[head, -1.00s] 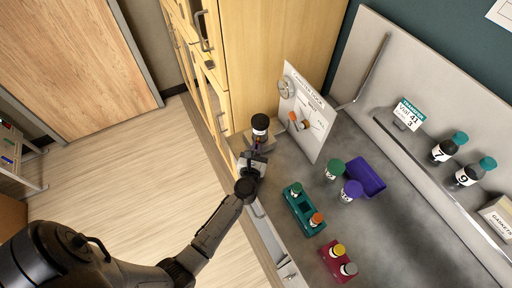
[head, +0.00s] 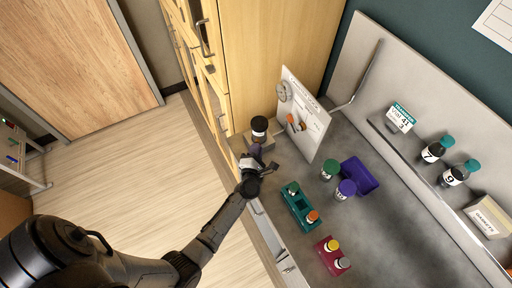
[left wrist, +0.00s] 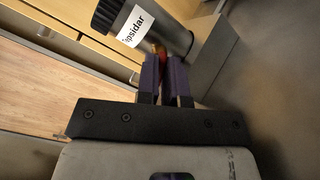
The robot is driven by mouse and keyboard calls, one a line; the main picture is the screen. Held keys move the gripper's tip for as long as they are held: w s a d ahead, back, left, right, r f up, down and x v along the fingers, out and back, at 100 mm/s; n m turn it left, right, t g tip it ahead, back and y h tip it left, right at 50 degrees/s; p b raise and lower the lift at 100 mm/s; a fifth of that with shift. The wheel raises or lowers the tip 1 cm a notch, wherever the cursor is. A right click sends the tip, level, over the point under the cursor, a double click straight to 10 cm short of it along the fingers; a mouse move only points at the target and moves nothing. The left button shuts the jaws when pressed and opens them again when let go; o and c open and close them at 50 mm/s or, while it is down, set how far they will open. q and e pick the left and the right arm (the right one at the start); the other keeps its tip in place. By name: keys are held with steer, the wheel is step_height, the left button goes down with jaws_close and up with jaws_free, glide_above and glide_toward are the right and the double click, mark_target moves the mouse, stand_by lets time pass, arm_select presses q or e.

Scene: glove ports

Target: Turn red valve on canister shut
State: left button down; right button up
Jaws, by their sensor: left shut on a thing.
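The canister (head: 259,129) is a grey cylinder with a black ribbed cap and a white label, at the near left end of the bench. In the left wrist view the canister (left wrist: 167,35) appears tilted, and its label reads partly "ipsidar". The red valve (left wrist: 161,55) shows as a small red-orange piece on its side, mostly hidden between the purple fingers. My left gripper (left wrist: 164,62) is shut on the valve. In the head view my left gripper (head: 257,152) is just below the canister, and the valve is hidden there. My right gripper is not in view.
A white panel (head: 316,128) with a dial and orange knob stands right of the canister. A teal rack (head: 299,212), red rack (head: 327,262), purple tray (head: 362,174), and green- and purple-capped jars stand farther right. Black bottles sit on the back ledge. Bare bench lies at lower right.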

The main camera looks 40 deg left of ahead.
arm_select(q)
steer(key=m+p, duration=0.1)
steer(key=m, duration=0.3)
steer(key=shift+p, duration=0.35)
steer(key=shift+m, duration=0.6)
steer(key=shift+f+m, duration=0.1)
steer(key=shift+m, duration=0.2)
steer(key=c, duration=1.2)
jaws_free()
steer(key=shift+c, duration=0.2)
steer(key=shift+s+d+p, duration=0.2)
steer(key=shift+s+p, duration=0.05)
steer(key=shift+p, duration=0.15)
steer(key=p+v, duration=0.2)
steer(key=v, duration=1.1)
steer(key=shift+p, duration=0.3)
